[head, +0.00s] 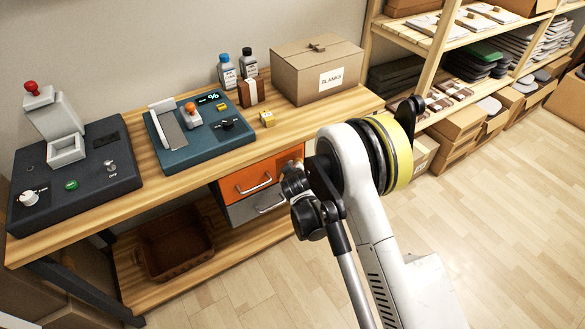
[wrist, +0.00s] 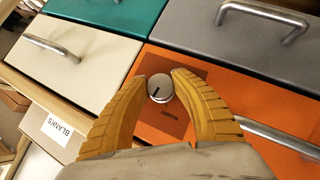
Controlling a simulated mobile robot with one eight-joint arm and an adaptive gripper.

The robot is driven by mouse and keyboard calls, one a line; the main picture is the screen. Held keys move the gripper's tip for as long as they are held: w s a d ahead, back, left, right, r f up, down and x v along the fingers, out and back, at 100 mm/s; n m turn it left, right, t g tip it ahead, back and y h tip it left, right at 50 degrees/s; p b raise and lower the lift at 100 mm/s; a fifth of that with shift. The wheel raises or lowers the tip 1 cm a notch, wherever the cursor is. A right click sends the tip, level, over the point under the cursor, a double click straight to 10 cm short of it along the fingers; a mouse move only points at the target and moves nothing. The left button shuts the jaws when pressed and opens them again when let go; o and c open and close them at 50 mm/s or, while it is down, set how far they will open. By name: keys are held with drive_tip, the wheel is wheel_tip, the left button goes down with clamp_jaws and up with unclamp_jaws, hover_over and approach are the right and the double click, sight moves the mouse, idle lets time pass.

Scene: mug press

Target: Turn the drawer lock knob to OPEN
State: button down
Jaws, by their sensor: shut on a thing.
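The lock knob (wrist: 160,88) is a small round silver knob with a dark pointer line slanting across its face. It sits on a darker plate (wrist: 190,72) on the orange drawer front (wrist: 160,122); the small lettering below it is too small to read. My gripper (wrist: 161,76) has its yellow ribbed fingers on both sides of the knob and is shut on it. The orange drawer (head: 245,184) also shows in the head view, under the bench, looking closed. There my arm hides the knob, and the fingers cannot be made out.
The orange drawer's bar handle (wrist: 275,137) lies right of my fingers. Grey (wrist: 240,45), teal (wrist: 110,15) and cream (wrist: 85,50) drawers adjoin it. The bench (head: 200,180) carries two machines and a BLANKS box (head: 315,75). Shelves stand at right; the floor (head: 490,220) is clear.

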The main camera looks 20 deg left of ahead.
drive_tip(key=shift+w+d+m+g+y, duration=0.1)
drive_tip(key=shift+m+g+y, duration=0.65)
drive_tip(key=shift+g, duration=0.25)
drive_tip(key=shift+m+g+y+b, duration=0.45)
drive_tip(key=shift+m+g+y, duration=0.2)
drive_tip(key=shift+g, duration=0.35)
drive_tip(key=c, duration=1)
unclamp_jaws()
drive_tip(key=shift+f, duration=0.1)
drive_tip(key=v, duration=1.2)
drive_tip(key=shift+d, duration=0.1)
